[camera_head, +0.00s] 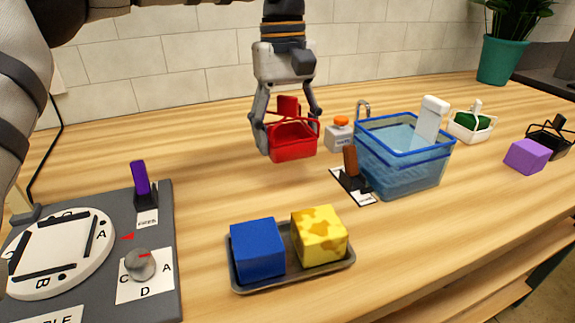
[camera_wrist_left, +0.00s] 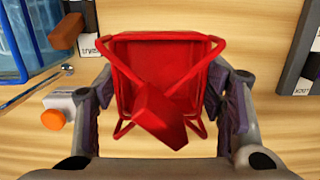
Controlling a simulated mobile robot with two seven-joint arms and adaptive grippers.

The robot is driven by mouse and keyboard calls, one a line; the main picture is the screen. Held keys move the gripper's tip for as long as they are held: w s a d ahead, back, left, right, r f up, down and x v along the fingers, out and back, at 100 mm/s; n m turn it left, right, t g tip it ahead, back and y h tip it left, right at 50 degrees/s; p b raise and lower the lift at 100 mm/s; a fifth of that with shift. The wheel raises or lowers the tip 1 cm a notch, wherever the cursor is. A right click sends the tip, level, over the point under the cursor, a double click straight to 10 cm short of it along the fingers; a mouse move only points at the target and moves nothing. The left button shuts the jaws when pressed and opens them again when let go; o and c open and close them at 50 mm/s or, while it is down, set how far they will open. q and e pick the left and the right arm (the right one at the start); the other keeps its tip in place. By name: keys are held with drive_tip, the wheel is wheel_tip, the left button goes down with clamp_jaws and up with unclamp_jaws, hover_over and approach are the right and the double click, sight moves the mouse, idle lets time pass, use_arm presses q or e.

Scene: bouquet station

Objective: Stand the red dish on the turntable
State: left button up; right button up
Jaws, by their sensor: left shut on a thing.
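The red dish (camera_head: 292,143) is a small square basket with a handle frame and a red block-like grip on top. My left gripper (camera_head: 288,117) is shut on it, with a finger on each side. The wrist view shows the dish (camera_wrist_left: 160,60) between the fingers, its grip toward the camera. I cannot tell how far it is above the counter. The turntable (camera_head: 65,245) is a white disc with black bars and letters A and B, on a grey board at the left, apart from the dish. Its top is bare of dishes. My right gripper is not in view.
A purple lever (camera_head: 140,178) and a grey knob (camera_head: 141,264) are on the board. A tray (camera_head: 292,284) holds a blue block and a yellow block in front. A blue basin (camera_head: 405,165), a brown lever (camera_head: 350,160) and an orange-capped bottle (camera_head: 340,133) stand right of the dish.

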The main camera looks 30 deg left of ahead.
sight(284, 97)
use_arm(q)
wheel_tip(284, 97, down, 6)
drive_tip(key=shift+s+f, duration=0.1)
drive_tip(key=shift+f, duration=0.15)
drive_tip(key=o, duration=1.5)
drive_tip(key=shift+f, duration=0.15)
drive_tip(key=shift+o, duration=0.2)
drive_tip(key=r, duration=0.8)
drive_tip(key=w+a+r, duration=0.1)
drive_tip(key=r, duration=0.3)
drive_tip(key=shift+r+b, duration=0.1)
drive_tip(key=shift+b, duration=0.2)
